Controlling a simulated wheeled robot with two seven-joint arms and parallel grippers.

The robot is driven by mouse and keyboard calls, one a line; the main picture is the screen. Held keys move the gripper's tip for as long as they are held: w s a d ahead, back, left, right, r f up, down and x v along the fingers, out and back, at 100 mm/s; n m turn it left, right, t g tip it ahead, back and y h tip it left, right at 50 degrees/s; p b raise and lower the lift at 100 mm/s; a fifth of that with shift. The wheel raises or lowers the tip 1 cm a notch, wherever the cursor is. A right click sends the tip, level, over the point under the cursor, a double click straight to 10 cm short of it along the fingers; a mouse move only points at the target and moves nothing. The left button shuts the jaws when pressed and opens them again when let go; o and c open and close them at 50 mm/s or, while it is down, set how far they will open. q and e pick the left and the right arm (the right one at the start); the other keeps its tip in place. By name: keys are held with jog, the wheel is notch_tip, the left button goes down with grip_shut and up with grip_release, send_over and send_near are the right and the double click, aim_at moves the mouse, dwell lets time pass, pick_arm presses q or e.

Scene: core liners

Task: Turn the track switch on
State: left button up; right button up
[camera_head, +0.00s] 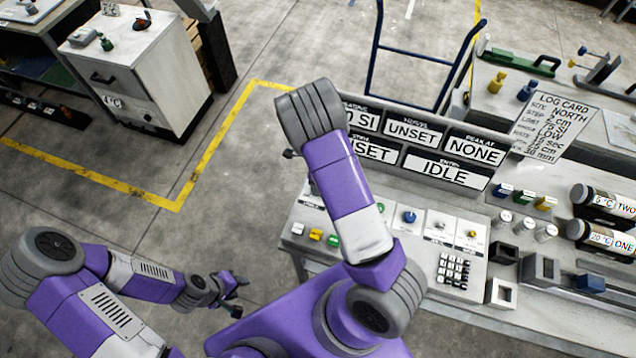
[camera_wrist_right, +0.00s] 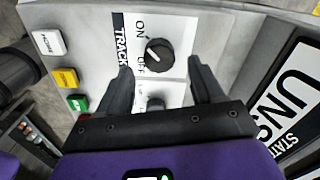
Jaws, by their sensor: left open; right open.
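The track switch (camera_wrist_right: 157,51) is a round black knob on a white plate marked TRACK, with ON and OFF beside it, in the right wrist view. A small light mark shows on it, but I cannot tell which label it points to. My right gripper (camera_wrist_right: 160,68) is open, with its dark fingers on either side of the knob's lower area, and nothing is held. Contact cannot be told. In the head view my right arm hides the switch and the right gripper. My left gripper (camera_head: 240,296) is open and empty, low over the floor left of the console.
White, yellow (camera_wrist_right: 66,79) and green buttons sit beside the switch plate. A second knob (camera_wrist_right: 155,103) lies between the fingers, partly hidden. The console has display signs (camera_head: 447,172) behind, and a keypad (camera_head: 454,270) and blocks to the right.

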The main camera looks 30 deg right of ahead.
jog(key=shift+r+p, duration=0.3)
jog(key=shift+r, duration=1.95)
